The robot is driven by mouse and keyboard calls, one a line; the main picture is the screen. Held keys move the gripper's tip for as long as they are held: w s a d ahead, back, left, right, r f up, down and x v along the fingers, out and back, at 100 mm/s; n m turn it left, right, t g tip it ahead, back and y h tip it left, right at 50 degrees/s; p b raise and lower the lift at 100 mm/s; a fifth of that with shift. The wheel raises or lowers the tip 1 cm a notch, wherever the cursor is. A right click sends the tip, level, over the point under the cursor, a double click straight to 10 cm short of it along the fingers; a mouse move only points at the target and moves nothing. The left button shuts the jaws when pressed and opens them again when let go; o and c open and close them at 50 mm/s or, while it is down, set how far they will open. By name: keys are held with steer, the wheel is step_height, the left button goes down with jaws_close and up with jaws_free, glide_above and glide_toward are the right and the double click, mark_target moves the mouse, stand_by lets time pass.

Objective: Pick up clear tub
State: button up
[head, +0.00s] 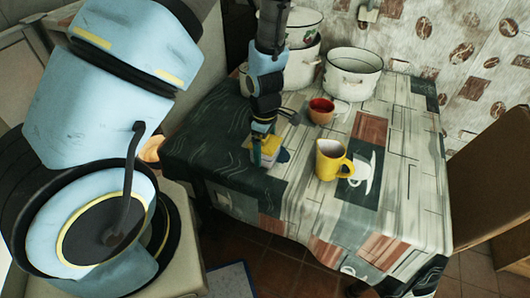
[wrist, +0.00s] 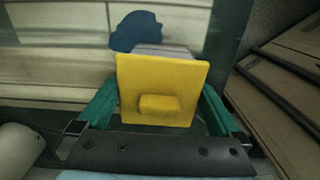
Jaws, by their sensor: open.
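The clear tub shows in the wrist view as a yellow square lid (wrist: 160,72) with a raised yellow block on it. A strip of greyish body (wrist: 165,50) shows past its top edge. In the head view the yellow lid (head: 270,146) is at the table's left part, partly hidden by my gripper (head: 262,155). In the wrist view my gripper (wrist: 160,88) is open, its green fingers on either side of the lid. I cannot tell whether they touch it.
A yellow jug (head: 330,160) and a red-brown cup (head: 321,110) stand to the right on the patterned table (head: 400,165). White enamel pots (head: 352,75) stand at the back. A dark blue shape (wrist: 135,32) lies beyond the tub. A chair (head: 490,175) is at the right.

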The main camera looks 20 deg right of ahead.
steer(key=shift+f, duration=0.25)
steer(key=c, duration=1.2)
steer(key=shift+r, duration=0.1)
